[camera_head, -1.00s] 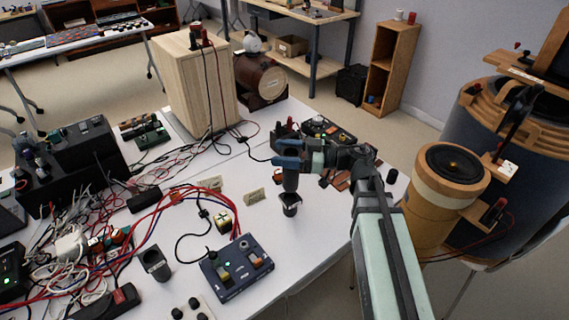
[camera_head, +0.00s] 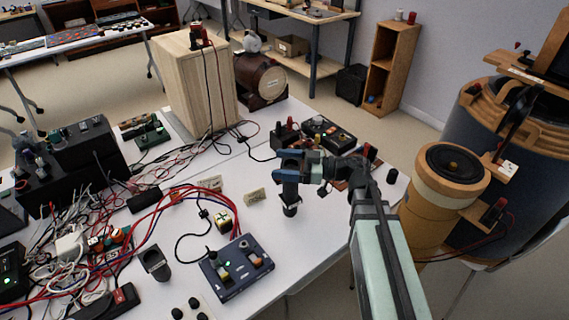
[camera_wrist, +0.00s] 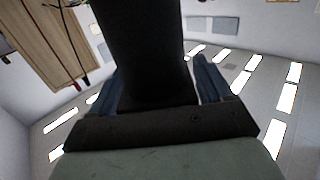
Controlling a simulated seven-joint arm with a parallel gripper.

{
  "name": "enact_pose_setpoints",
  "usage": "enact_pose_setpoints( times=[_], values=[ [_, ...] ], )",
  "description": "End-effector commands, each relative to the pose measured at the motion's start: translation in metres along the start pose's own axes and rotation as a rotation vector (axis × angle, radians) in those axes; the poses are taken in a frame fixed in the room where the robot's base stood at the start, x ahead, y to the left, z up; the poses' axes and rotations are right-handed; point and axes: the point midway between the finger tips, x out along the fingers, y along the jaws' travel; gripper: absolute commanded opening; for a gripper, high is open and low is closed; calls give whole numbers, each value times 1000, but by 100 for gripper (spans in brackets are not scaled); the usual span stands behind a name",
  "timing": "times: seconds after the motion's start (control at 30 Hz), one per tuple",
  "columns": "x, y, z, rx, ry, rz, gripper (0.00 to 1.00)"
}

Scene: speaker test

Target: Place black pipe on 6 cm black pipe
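My gripper (camera_head: 289,166), with blue fingers, is over the middle of the white table. It is shut on a dark upright pipe (camera_head: 290,189), whose lower part hangs below the fingers. In the wrist view this black pipe (camera_wrist: 147,50) fills the space between the blue fingers. Directly below it, a short black pipe (camera_head: 290,210) stands on the table, its top mostly hidden by the held pipe. I cannot tell whether the two touch or how well they line up. Another open black pipe (camera_head: 155,264) stands at the front left, looking slightly tilted.
A dark blue control box (camera_head: 237,268) lies in front, left of the gripper. Red and black cables (camera_head: 190,190) run across the table's left side. A small tan block (camera_head: 254,196) lies left of the held pipe. A wooden speaker box (camera_head: 195,85) stands behind.

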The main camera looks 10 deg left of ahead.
Motion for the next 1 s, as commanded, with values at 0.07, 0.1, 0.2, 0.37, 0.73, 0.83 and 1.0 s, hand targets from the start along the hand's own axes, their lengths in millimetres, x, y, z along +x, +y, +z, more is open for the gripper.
enact_pose_setpoints(
  times=[0.07, 0.1, 0.2, 0.37, 0.73, 0.83, 1.0],
  values=[
    [0, 0, 0, 0, 0, 0, 87],
    [0, 0, 0, 0, 0, 0, 89],
    [0, 0, 0, 0, 0, 0, 89],
    [0, 0, -1, 0, 0, 0, 89],
    [-38, 1, -3, 0, 0, 4, 89],
    [-54, 0, -3, 0, 0, 3, 89],
    [-80, 1, -3, 0, 0, 2, 89]
  ],
)
